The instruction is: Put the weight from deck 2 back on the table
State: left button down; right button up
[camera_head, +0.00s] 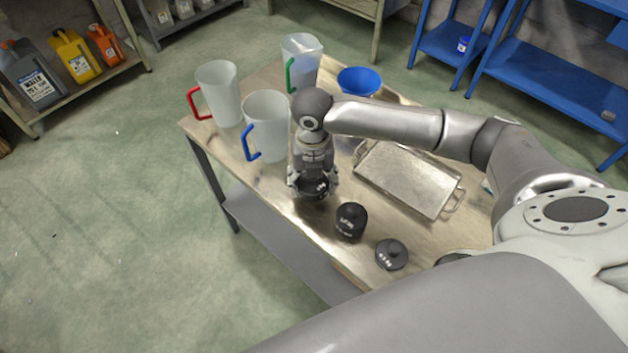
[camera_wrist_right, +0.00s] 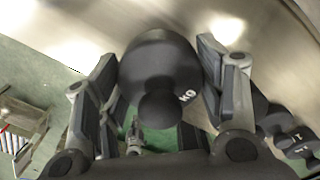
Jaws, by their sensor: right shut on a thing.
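My right gripper (camera_head: 313,184) is shut on a dark round weight (camera_head: 315,187) near the front edge of the wooden table (camera_head: 290,205). In the right wrist view the weight (camera_wrist_right: 160,75) sits between the two fingers of the gripper (camera_wrist_right: 160,90), its knob towards the camera and white lettering on its top. I cannot tell whether its base touches the table. Two more dark weights stand to the right, a taller one (camera_head: 350,221) and a flatter one (camera_head: 391,254). No deck marked 2 can be made out. My left gripper is not in view.
Pitchers with red (camera_head: 218,92), blue (camera_head: 266,125) and green (camera_head: 301,62) handles stand on the table's left part. A blue bowl (camera_head: 359,81) is behind, and a metal tray (camera_head: 408,180) lies right of the gripper. Shelves with jugs stand far left.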

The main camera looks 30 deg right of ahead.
aim_at(313, 190)
jog(key=shift+w+f, duration=0.15)
jog(key=shift+f, duration=1.45)
jog(key=shift+f, duration=0.15)
jog(key=o, duration=1.8)
jog(key=shift+o, duration=0.2)
notch_tip(313, 190, up, 12)
jog(key=shift+r, duration=0.1)
jog(key=shift+s, duration=0.2)
